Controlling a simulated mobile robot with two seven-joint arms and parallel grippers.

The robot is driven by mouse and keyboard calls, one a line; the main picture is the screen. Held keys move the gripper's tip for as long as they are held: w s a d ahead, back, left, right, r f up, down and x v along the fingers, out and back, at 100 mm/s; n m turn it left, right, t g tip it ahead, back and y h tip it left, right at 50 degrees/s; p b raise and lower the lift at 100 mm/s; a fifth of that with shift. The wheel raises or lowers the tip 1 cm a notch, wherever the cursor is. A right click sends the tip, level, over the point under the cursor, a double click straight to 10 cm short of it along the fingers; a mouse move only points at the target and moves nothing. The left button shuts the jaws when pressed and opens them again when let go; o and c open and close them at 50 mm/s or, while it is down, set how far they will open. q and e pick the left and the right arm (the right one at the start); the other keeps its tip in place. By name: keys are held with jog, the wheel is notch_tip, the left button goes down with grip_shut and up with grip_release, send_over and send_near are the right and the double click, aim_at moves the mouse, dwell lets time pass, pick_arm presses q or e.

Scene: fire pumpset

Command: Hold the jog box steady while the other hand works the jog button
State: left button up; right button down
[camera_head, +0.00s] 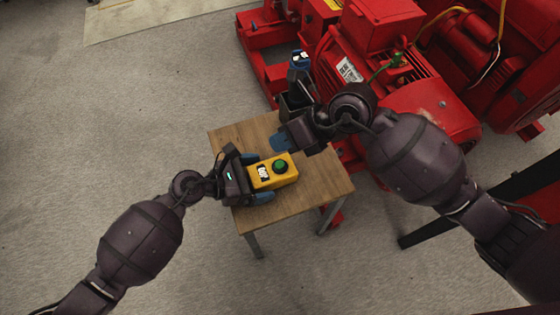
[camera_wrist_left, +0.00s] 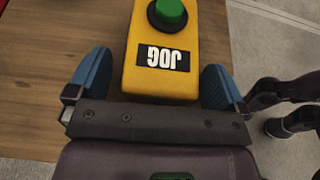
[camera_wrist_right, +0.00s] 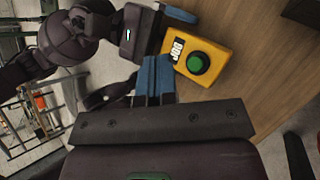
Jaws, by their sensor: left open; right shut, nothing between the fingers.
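The yellow jog box (camera_head: 287,180) lies on the small wooden table. Its green jog button (camera_head: 280,166) faces up, beside a white "JOG" label. My left gripper (camera_head: 256,178) is open, with one blue finger on each side of the box's label end. In the left wrist view the box (camera_wrist_left: 160,83) sits between the fingers, with a gap visible at the left finger. My right gripper (camera_head: 279,141) is shut and empty, just beyond the box. In the right wrist view its closed blue fingertips (camera_wrist_right: 155,72) are beside the box, apart from the green button (camera_wrist_right: 198,63).
The wooden table (camera_head: 318,183) has bare room right of the box. A dark holder with a blue-topped item (camera_head: 299,62) stands at the table's far edge. The red pumpset (camera_head: 385,60) is close behind and to the right. Open floor lies left.

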pick_arm(q)
jog(key=v, duration=1.2)
